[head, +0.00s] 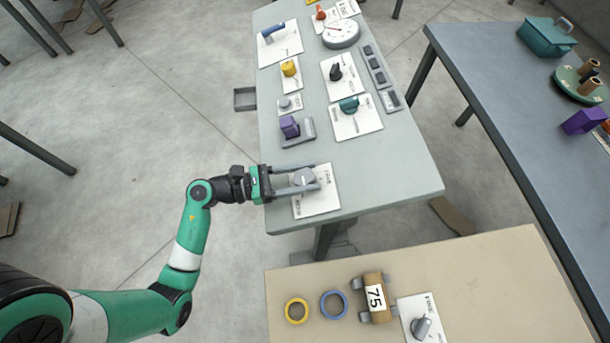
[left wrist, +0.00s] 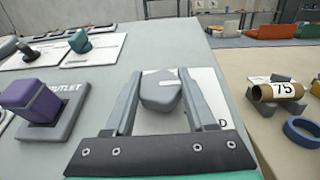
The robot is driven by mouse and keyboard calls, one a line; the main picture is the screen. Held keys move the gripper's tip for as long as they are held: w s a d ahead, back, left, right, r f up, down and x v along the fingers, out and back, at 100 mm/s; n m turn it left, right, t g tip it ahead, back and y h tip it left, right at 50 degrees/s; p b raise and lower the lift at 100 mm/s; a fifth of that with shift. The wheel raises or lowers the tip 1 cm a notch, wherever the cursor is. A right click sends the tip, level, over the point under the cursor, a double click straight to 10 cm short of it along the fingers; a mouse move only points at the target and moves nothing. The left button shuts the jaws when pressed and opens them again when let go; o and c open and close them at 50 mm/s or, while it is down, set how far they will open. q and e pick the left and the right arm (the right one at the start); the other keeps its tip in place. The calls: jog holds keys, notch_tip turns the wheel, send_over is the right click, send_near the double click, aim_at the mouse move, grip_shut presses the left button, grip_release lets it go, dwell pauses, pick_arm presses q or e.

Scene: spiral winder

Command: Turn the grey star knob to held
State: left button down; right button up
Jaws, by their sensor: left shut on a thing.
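The grey star knob (head: 304,177) sits on a white label plate (head: 318,203) at the near end of the grey-green table. In the left wrist view the knob (left wrist: 160,92) has a chunky, faceted head with a pale mark on top. My left gripper (head: 309,179) reaches in from the left and is shut on the knob, one finger on each side. In the left wrist view its fingers (left wrist: 159,95) flank the knob. The plate's lettering is partly hidden and too small to read surely. My right gripper is not in view.
A purple block (head: 289,127) on a grey base stands just beyond the knob. Farther back are a teal knob (head: 349,104), a yellow knob (head: 289,68) and a dial gauge (head: 341,34). The beige table holds a brown roll marked 75 (head: 375,297), two rings and another grey knob (head: 421,327).

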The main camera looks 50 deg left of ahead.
pick_arm(q)
jog(key=m+g+h+b, duration=0.1)
jog(key=m+b, duration=0.1)
jog(key=m+g+h+b, duration=0.3)
jog(key=m+h+b, duration=0.1)
jog(key=shift+f+g, duration=0.3)
jog(key=shift+g, duration=0.1)
jog(key=shift+s+r+m+g+h+b, duration=0.1)
jog(key=shift+r+m+g+h+b, duration=0.15)
jog(key=shift+m+g+h+b, duration=0.75)
jog(key=shift+y+b, duration=0.3)
jog(key=shift+b, duration=0.05)
jog(key=shift+c, duration=1.1)
grip_release()
jog(key=v, duration=1.1)
jog(key=shift+s+a+r+p, duration=0.1)
jog(key=shift+a+p, duration=0.15)
jog(key=shift+p, duration=0.05)
jog(key=shift+d, duration=0.1)
